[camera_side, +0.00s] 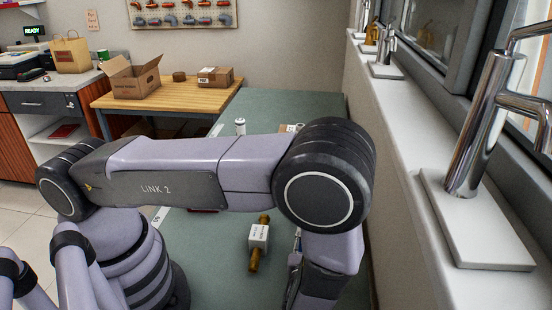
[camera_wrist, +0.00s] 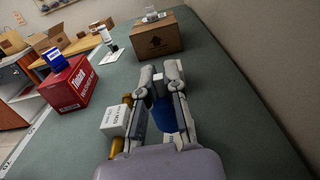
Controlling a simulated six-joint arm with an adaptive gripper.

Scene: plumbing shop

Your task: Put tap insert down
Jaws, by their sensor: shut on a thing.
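In the wrist view my gripper (camera_wrist: 160,74) points away over the green bench top (camera_wrist: 215,75), its two fingers a little apart with a thing between them. What I take to be the tap insert (camera_wrist: 162,112) is blue with a small pale part near the fingertips. The fingers cover much of it, and I cannot tell whether it touches the bench. Left of the fingers, a white block with brass ends (camera_wrist: 115,121) lies on the bench; it also shows in the side view (camera_side: 259,236). In the side view my arm hides most of the gripper.
A brown carton (camera_wrist: 157,42) with a clear item on top stands beyond the fingertips. A red box (camera_wrist: 66,88) carrying a blue box (camera_wrist: 55,59) stands left. A white cylinder (camera_wrist: 105,36) is farther back. Bench right of the fingers is clear, up to the wall.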

